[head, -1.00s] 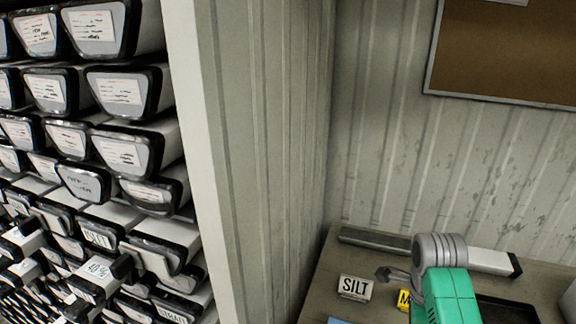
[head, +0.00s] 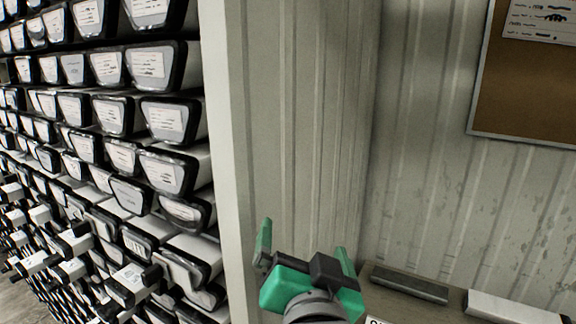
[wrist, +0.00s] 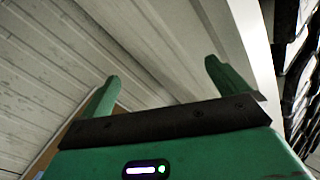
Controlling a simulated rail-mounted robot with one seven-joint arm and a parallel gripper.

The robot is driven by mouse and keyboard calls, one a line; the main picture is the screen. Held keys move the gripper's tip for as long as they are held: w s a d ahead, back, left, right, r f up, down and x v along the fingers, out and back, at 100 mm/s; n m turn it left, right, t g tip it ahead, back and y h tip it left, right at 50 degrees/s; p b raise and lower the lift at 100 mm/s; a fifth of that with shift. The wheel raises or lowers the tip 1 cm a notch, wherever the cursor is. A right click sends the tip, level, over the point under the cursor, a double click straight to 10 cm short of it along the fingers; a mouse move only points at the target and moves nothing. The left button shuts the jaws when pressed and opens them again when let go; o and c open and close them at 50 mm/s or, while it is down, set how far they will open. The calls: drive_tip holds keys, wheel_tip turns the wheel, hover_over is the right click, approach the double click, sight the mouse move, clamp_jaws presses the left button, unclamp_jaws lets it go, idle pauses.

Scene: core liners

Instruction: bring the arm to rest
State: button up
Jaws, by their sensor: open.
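My gripper (head: 305,248) is green with a dark palm and stands in front of the corrugated wall, in the lower middle of the head view. Its two fingers are spread apart with nothing between them. In the wrist view the open fingers (wrist: 160,85) point towards the pale wall panels, and the gap between them is empty. The rest of my arm is mostly below the head view's bottom edge.
Racks of labelled core liners (head: 165,118) fill the left. A pale wall edge (head: 228,150) separates them from the bench (head: 450,300) at lower right. On it lie a grey bar (head: 409,284) and a white liner (head: 515,308). A cork board (head: 525,90) hangs above.

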drive_tip(key=s+a+r+n+t, duration=0.1)
drive_tip(key=s+r+n+t, duration=0.15)
drive_tip(key=s+r, duration=0.45)
drive_tip(key=s+a+r+n+t, duration=0.2)
drive_tip(key=s+r+t, duration=0.2)
drive_tip(key=s, duration=0.5)
wheel_tip(320, 180, up, 28)
drive_tip(key=s+p, duration=0.1)
drive_tip(key=p, duration=2.5)
drive_tip(key=shift+p, duration=0.3)
drive_tip(key=shift+f+n, duration=0.15)
drive_tip(key=shift+n, duration=0.1)
